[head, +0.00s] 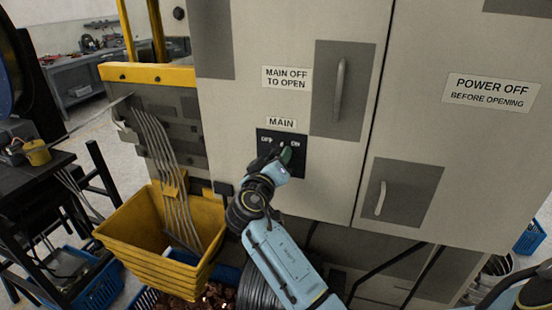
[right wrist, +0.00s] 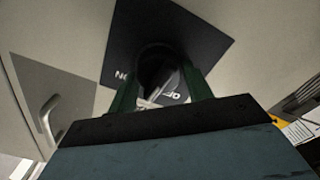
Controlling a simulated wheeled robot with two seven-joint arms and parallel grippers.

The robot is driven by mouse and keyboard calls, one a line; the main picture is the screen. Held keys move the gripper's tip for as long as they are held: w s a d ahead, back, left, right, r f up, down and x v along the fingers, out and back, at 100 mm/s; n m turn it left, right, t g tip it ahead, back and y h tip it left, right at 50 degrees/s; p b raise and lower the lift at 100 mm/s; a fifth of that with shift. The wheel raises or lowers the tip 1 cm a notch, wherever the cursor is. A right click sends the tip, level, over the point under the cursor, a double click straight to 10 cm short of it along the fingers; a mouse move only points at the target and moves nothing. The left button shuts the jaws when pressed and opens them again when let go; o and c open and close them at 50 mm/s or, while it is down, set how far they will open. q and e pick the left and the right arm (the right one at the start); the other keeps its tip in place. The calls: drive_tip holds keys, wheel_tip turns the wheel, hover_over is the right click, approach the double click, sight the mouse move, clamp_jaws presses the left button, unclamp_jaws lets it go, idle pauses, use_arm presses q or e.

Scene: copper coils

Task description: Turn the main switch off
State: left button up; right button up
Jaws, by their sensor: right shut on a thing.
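The main switch is on a dark square plate (head: 296,166) under a "MAIN" label (head: 281,124) on the grey cabinet front. The plate reads "OFF" at left and "ON" at right. My right gripper (head: 284,156) reaches the plate from below and is shut on the switch knob. In the right wrist view, the two green fingers (right wrist: 161,95) stand on either side of the dark knob (right wrist: 157,62), in front of the plate (right wrist: 195,28). The fingers partly hide the knob, so its exact setting is hard to tell. My left gripper is not in view.
A cabinet door handle (head: 340,88) is up and right of the switch, and another handle (head: 380,198) is lower right. A yellow bin (head: 150,222) stands at left, below hanging grey strands. A blue crate (head: 143,299) with copper-coloured pieces is below.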

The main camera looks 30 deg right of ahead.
drive_tip(key=n+p, duration=0.2)
drive_tip(key=n, duration=0.3)
drive_tip(key=shift+n, duration=0.3)
drive_tip(key=shift+w+n+p, duration=0.1)
drive_tip(key=shift+n+p, duration=1.2)
drive_tip(key=shift+n, duration=1)
drive_tip(key=shift+f, duration=0.1)
drive_tip(key=o, duration=0.9)
drive_tip(key=shift+o, duration=0.2)
drive_tip(key=shift+f, duration=0.1)
drive_tip(key=b+v, duration=0.3)
drive_tip(key=v, duration=1)
drive_tip(key=shift+a, duration=0.2)
